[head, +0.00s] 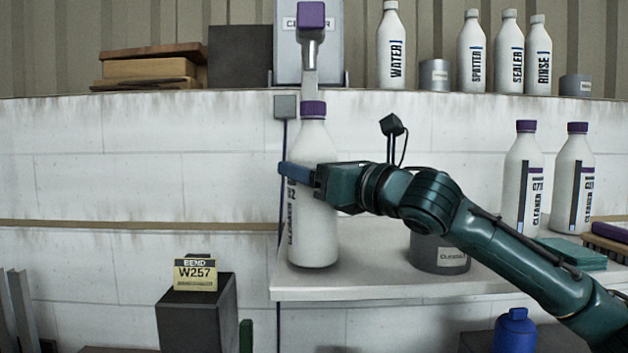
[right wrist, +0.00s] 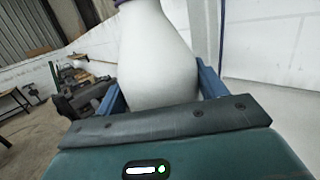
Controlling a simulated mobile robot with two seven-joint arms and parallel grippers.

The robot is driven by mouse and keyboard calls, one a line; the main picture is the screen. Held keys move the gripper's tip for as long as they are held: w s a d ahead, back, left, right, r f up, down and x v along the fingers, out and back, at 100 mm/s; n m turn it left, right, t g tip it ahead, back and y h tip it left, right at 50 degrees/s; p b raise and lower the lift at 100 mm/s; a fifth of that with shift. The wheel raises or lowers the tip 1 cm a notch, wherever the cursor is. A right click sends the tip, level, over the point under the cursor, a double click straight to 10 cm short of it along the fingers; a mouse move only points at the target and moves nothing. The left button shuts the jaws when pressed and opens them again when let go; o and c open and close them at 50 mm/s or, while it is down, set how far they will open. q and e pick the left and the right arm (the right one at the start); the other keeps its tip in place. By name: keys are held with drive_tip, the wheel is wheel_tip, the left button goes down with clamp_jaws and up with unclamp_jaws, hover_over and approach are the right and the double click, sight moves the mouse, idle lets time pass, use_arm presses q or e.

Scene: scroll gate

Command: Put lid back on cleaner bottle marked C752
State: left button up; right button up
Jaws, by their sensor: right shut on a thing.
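My right gripper (head: 297,172) is shut around a white cleaner bottle (head: 313,245), gripping its body from the right. The bottle is upright at the left end of the white ledge; I cannot tell if its base touches. A purple lid (head: 313,109) shows on its neck, right below the dispenser nozzle (head: 310,50). Its label reads CLEANER, with the code partly hidden and unclear. The right wrist view shows the bottle body (right wrist: 160,60) between the blue fingers. Two more purple-capped cleaner bottles (head: 522,180) (head: 571,185) stand at the right, codes unclear. My left gripper is not in view.
A grey tub (head: 440,258) stands on the white ledge (head: 390,284) under my right arm. Several white bottles (head: 391,50) line the upper shelf. A dark block with a W257 sign (head: 195,274) stands lower left, and a blue bottle (head: 515,332) lower right.

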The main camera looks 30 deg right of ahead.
drive_tip(key=shift+f, duration=0.4)
drive_tip(key=o, duration=1.9)
drive_tip(key=shift+f, duration=0.15)
drive_tip(key=shift+c, duration=0.2)
drive_tip(key=b+v, duration=0.1)
drive_tip(key=v, duration=1.1)
drive_tip(key=shift+b, duration=0.35)
